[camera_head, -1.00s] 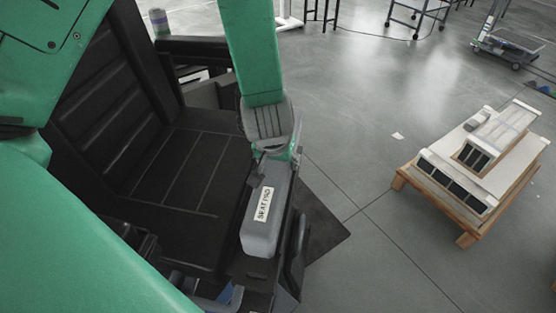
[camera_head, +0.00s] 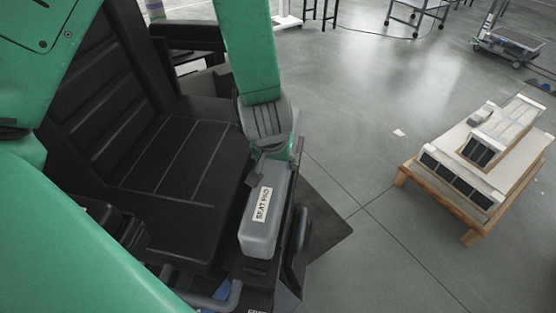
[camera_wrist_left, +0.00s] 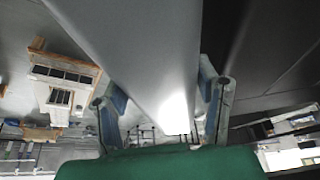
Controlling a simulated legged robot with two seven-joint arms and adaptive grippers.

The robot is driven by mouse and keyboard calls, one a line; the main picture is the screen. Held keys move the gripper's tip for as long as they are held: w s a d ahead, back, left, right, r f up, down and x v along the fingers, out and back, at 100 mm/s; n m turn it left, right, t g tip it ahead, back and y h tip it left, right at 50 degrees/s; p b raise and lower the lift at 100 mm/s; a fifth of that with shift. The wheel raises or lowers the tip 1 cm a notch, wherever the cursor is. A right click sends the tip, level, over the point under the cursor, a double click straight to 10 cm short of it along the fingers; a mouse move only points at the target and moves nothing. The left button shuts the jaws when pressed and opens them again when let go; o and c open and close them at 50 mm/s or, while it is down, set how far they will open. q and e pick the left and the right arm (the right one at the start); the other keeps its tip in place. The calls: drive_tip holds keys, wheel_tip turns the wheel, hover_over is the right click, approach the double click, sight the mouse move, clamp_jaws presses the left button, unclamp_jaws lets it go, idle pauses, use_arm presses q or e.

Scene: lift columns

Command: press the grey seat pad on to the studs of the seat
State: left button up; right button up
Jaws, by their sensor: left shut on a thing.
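The grey seat pad (camera_head: 260,236) is a long block with a white "SEAT PAD" label. It shows over the right edge of the black seat (camera_head: 185,190) in the head view. My left gripper (camera_head: 274,163) is shut on the pad's far end. In the left wrist view, the pad (camera_wrist_left: 150,60) runs between the two fingers of the left gripper (camera_wrist_left: 162,112). The pad's underside and the studs are hidden, so I cannot tell whether pad and seat touch.
The ribbed seat back (camera_head: 95,100) rises at the left, with a black armrest (camera_head: 188,38) behind. A wooden pallet with white parts (camera_head: 440,190) stands on the right. The floor between is clear.

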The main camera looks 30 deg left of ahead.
use_arm(q)
drive_tip(key=shift+a+f, duration=0.25)
drive_tip(key=shift+a, duration=0.05)
drive_tip(key=shift+s+a+f, duration=0.1)
drive_tip(key=shift+f, duration=0.1)
drive_tip(key=shift+d, duration=0.25)
drive_tip(key=shift+a+f, duration=0.1)
drive_tip(key=shift+f, duration=0.15)
drive_tip(key=shift+f, duration=0.2)
idle(0.4)
drive_tip(key=shift+d+f+b, duration=0.2)
drive_tip(key=shift+f+b, duration=0.2)
drive_tip(key=shift+f, duration=0.5)
idle(0.5)
drive_tip(key=shift+s+f+p, duration=0.1)
drive_tip(key=shift+f+p, duration=0.05)
drive_tip(key=shift+p, duration=0.25)
idle(1.2)
